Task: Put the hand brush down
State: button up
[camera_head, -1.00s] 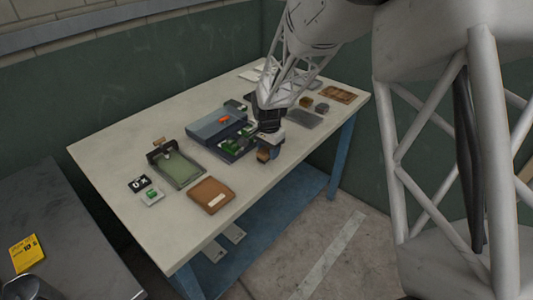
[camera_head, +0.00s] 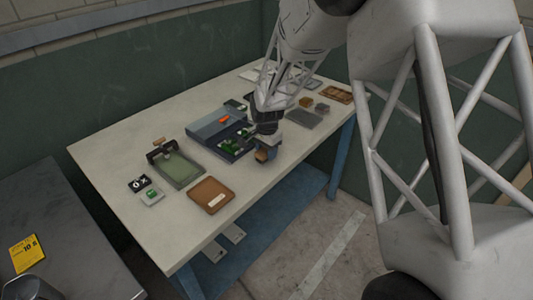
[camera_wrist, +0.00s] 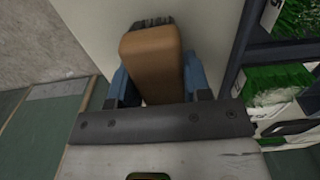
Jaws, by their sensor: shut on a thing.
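The hand brush (camera_wrist: 152,62) has a tan wooden back, with dark bristles at its far end in the wrist view. My gripper (camera_wrist: 155,82) is shut on it, with a blue finger on each side. I cannot tell whether the brush touches the table.
A blue-grey case with green turf pieces (camera_head: 232,145) lies just left of my gripper. A green-bedded tray (camera_head: 178,168) and a brown clipboard-like panel (camera_head: 211,195) lie further left. A grey plate (camera_head: 304,119) lies to the right.

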jog(key=shift+f, duration=0.5)
jog(key=shift+f, duration=0.2)
jog(key=o, duration=0.8)
jog(key=shift+o, duration=0.2)
jog(key=shift+r, duration=0.2)
jog(key=shift+r, duration=6)
jog(key=shift+s+r, duration=0.1)
